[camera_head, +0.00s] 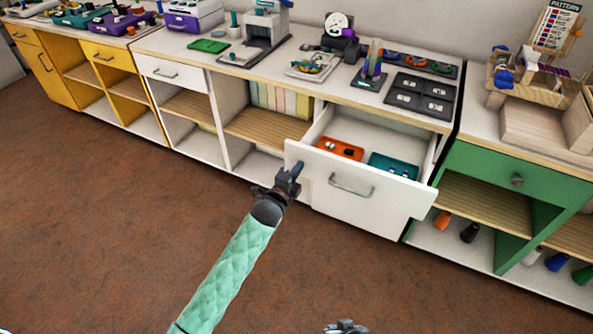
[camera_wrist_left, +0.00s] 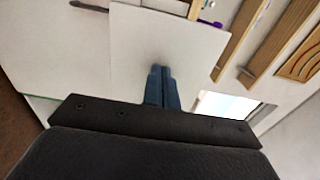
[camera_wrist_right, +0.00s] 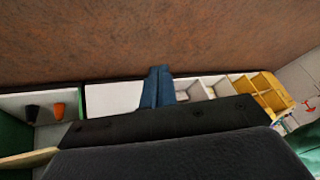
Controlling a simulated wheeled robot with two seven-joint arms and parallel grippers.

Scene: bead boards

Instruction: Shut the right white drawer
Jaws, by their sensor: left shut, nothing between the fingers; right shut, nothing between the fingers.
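The right white drawer (camera_head: 320,183) is pulled out of the white counter, with its front panel standing away from the cabinet and a metal handle (camera_head: 350,187) on it. My left gripper (camera_head: 296,169) is shut and empty at the left end of the drawer front. In the left wrist view its blue fingertips (camera_wrist_left: 161,68) overlap a white panel (camera_wrist_left: 190,45); whether they touch it is unclear. My right gripper (camera_head: 345,327) is low at the bottom edge of the head view, away from the drawer. In the right wrist view its fingers (camera_wrist_right: 160,70) are shut and empty.
An orange tray (camera_head: 339,148) and a teal tray (camera_head: 393,167) with small items lie inside the drawer. The left white drawer (camera_head: 172,72) is shut. A green cabinet (camera_head: 530,180) stands to the right. The brown floor (camera_head: 110,220) before the counter is clear.

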